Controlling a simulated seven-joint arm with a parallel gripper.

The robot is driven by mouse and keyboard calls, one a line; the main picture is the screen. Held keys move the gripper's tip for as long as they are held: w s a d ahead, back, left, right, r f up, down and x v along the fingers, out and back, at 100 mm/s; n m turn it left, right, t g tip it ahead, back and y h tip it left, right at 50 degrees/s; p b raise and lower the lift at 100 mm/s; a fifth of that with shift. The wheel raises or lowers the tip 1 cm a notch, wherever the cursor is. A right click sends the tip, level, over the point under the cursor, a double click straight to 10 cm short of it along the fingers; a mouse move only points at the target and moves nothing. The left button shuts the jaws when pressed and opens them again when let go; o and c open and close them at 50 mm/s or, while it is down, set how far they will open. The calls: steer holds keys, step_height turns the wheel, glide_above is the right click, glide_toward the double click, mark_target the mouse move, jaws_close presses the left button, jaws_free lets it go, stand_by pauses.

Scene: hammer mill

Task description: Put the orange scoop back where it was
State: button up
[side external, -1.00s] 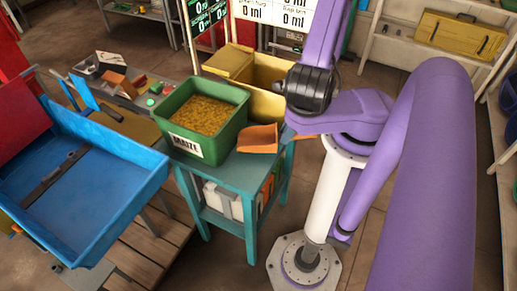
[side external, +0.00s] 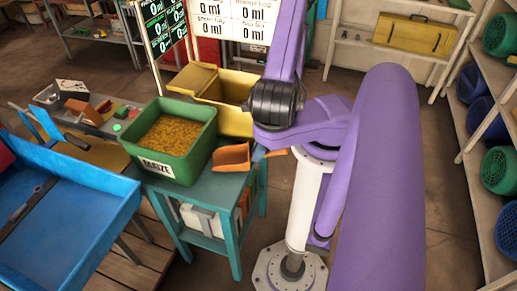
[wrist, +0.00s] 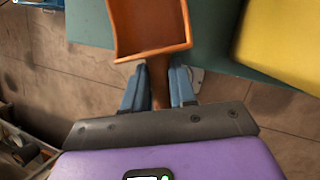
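The orange scoop (side external: 231,157) is at the right side of the teal table (side external: 211,188), beside the green maize bin (side external: 178,147). I cannot tell whether it rests on the tabletop or is just above it. The wrist view shows its open bowl (wrist: 150,28) pointing away from me. My gripper (wrist: 159,85) has its blue-grey fingers on both sides of the handle, close against it, and appears shut on it. In the side view my gripper (side external: 259,153) is at the table's right edge, partly hidden under my purple arm.
A yellow bin (side external: 236,121) stands behind the maize bin. A blue tray (side external: 60,225) is at the left. Boards with readings (side external: 240,20) stand at the back. Shelves with green and blue things (side external: 495,170) are at the right. Open floor lies right of the table.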

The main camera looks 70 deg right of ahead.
steer(key=o, duration=0.4)
steer(key=shift+c, duration=0.2)
steer(key=shift+r, duration=0.1)
steer(key=v, duration=1.2)
stand_by(0.7)
